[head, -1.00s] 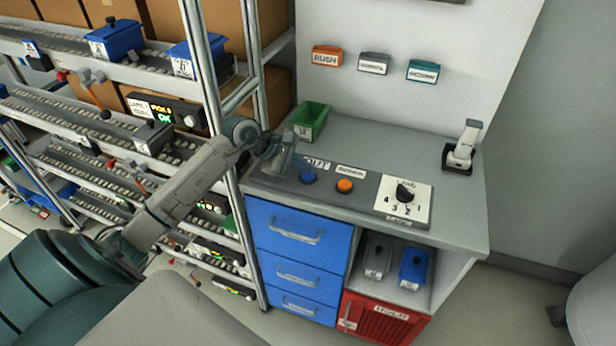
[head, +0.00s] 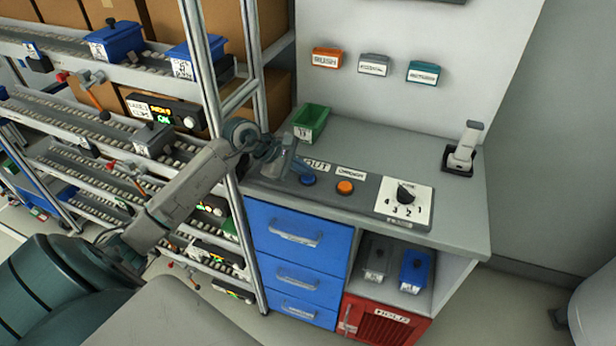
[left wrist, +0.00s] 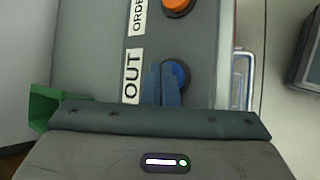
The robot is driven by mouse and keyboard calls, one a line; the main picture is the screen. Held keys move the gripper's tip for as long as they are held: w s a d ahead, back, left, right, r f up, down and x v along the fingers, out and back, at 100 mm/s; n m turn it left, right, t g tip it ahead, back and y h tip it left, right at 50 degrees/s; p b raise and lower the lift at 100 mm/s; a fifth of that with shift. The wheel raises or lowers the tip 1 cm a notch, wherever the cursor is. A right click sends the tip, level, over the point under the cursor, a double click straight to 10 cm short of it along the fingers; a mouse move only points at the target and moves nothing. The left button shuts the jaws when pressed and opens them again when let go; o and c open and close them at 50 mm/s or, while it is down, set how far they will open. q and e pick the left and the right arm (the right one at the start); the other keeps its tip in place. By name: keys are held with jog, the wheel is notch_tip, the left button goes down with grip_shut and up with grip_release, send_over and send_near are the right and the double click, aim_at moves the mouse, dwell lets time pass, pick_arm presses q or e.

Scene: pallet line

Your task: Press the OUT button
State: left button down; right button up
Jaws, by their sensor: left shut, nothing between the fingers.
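The blue button (head: 308,180) sits on the grey control panel on the bench, beside a white label. In the left wrist view the label next to this blue button (left wrist: 178,73) reads OUT (left wrist: 132,76). My left gripper (head: 301,173) is shut and empty, with its fingertips right beside the button in the head view. In the left wrist view the shut fingers (left wrist: 161,82) cover the button's left part. I cannot tell whether they touch it. My right gripper is not in view.
An orange button (head: 345,187) and a dial (head: 405,194) lie to the right on the panel. A green bin (head: 311,122) stands behind the gripper. A rack post (head: 207,90) rises close to my left arm. The bench's right side is mostly clear.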

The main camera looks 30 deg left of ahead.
aim_at(304, 177)
pick_arm(q)
jog(key=shift+f+b, duration=0.25)
jog(key=shift+b, duration=0.05)
jog(key=shift+r, duration=0.1)
dwell(0.4)
jog(key=shift+r, duration=0.8)
jog(key=shift+r+p, duration=0.7)
jog(key=shift+r, duration=1.8)
